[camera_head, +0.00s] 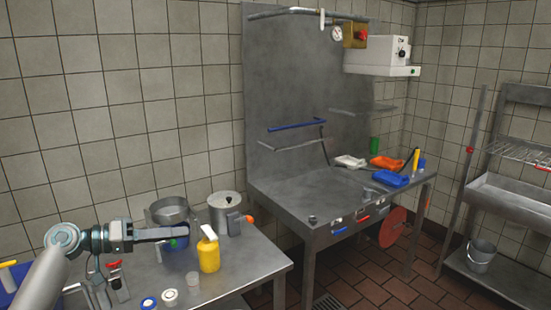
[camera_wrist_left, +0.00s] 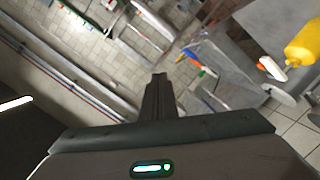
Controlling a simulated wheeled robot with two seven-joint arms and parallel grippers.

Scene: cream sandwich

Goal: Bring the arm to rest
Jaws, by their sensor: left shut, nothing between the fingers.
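My left arm comes in from the lower left in the head view. Its gripper (camera_head: 186,232) is level above the left metal table, in front of a steel pot (camera_head: 170,210), and points to the right. The left gripper is shut and empty. Its closed fingers also show in the left wrist view (camera_wrist_left: 158,90), with nothing held between them. My right gripper is in neither view.
The yellow bottle (camera_head: 208,254) stands just right of the gripper tips. A lidded steel container (camera_head: 225,213) is behind it. Small jars (camera_head: 170,295) stand at the table front. A steel workbench (camera_head: 290,205) with colored trays stands further right.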

